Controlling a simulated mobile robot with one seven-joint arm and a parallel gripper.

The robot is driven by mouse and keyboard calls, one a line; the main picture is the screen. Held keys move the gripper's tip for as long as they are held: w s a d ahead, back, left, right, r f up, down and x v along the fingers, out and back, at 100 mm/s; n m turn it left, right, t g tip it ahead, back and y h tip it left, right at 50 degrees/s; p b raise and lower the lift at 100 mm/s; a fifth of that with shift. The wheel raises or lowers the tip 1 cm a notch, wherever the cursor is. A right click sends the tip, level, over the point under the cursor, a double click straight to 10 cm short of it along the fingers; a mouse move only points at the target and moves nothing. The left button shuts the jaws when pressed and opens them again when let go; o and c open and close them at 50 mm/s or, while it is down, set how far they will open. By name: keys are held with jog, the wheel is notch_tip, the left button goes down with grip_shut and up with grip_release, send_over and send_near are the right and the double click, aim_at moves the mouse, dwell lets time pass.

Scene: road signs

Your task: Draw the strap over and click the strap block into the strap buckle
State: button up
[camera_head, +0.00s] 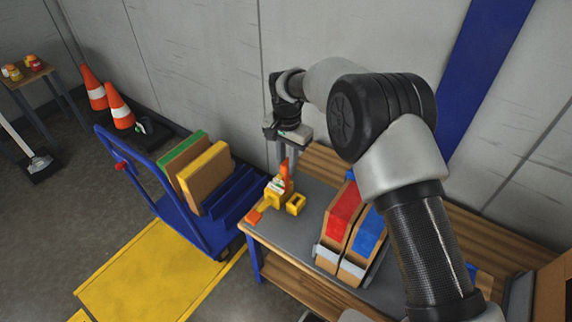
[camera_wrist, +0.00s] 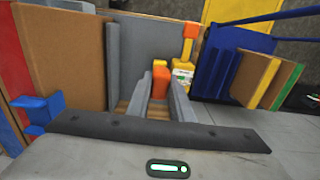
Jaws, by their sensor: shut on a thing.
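The wrist view shows this orange piece (camera_wrist: 160,78) between the two grey fingers. Close beside it stands a yellow block with a pale label (camera_head: 276,187). A hollow yellow block (camera_head: 296,204), which may be the strap buckle, sits just to its right. A yellow bar with an orange end (camera_head: 253,216) reaches the bench edge. I cannot make out the strap itself.
Red-topped (camera_head: 343,208) and blue-topped (camera_head: 368,232) upright boxes stand on the bench, right of the yellow parts. A blue cart (camera_head: 190,222) carrying green- and yellow-edged boards is close on the left. Orange cones (camera_head: 118,106) stand farther back.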

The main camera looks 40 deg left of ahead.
notch_tip(320, 180, up, 15)
jog(key=d+p, duration=0.2)
jog(key=p, duration=0.6)
jog(key=d+b, duration=0.4)
jog(key=d, duration=4.3)
jog(key=w+f+b, duration=0.2)
jog(key=f+b, duration=0.6)
jog(key=f, duration=0.4)
jog(key=w+f+b, duration=0.2)
jog(key=f+b, duration=0.6)
jog(key=f, duration=0.3)
jog(key=w+f+b, duration=0.3)
jog(key=f+b, duration=0.5)
jog(key=f, duration=0.4)
jog(key=shift+d+f, duration=0.3)
jog(key=shift+d, duration=0.1)
jog(key=shift+f+b, duration=0.5)
jog(key=shift+f, duration=0.3)
